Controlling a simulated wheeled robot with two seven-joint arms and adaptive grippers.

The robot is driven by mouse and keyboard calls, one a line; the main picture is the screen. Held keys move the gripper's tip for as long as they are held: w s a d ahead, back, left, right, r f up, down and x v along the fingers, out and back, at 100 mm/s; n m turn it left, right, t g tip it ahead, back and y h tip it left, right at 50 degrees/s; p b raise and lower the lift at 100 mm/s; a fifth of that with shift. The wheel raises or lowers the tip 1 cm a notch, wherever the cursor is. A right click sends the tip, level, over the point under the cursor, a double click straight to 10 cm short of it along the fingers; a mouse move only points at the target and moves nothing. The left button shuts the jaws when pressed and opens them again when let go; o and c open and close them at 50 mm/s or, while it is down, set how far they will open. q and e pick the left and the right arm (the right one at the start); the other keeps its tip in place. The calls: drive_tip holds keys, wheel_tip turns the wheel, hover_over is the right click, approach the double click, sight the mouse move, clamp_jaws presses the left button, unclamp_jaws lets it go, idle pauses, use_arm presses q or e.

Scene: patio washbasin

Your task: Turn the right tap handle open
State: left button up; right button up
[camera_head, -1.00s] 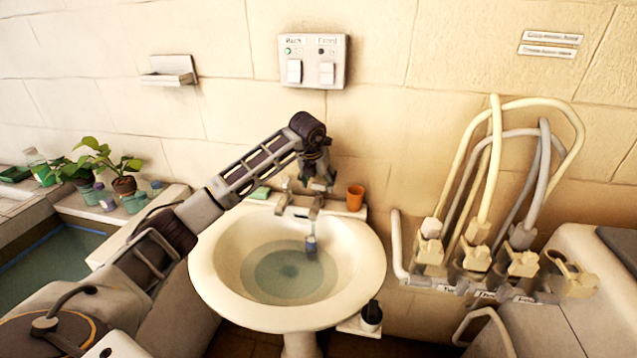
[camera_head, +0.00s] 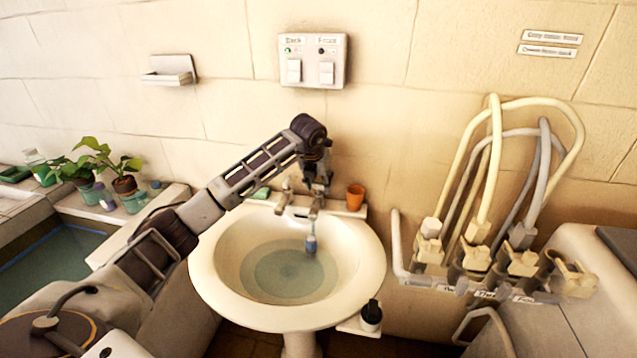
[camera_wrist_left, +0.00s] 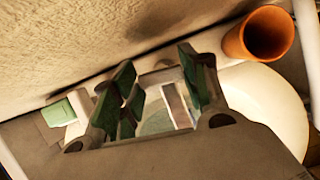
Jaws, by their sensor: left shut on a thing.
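The white washbasin (camera_head: 207,275) stands against the wall with water in its bowl. The right tap (camera_head: 315,206) is at its back rim, and its handle is mostly hidden by my left gripper. My left gripper (camera_head: 317,186) reaches down over that tap from the left and is shut on the handle. In the left wrist view the green-padded fingers of my left gripper (camera_wrist_left: 160,88) show, but the handle between them is hard to make out. A bluish streak (camera_head: 311,240), which looks like running water, hangs below the spout. My right gripper is not in view.
An orange cup (camera_head: 355,197) stands on the rim right of the tap and shows close by in the left wrist view (camera_wrist_left: 262,34). Green soap (camera_head: 262,193) lies at the left. A switch box (camera_head: 313,61) is on the wall above. Hoses (camera_head: 497,170) stand at the right.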

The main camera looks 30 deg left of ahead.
use_arm(q)
drive_tip(key=shift+n+y, duration=0.3)
drive_tip(key=shift+n, duration=0.3)
drive_tip(key=o, duration=1)
drive_tip(key=v, duration=1.2)
drive_tip(key=shift+f, duration=0.1)
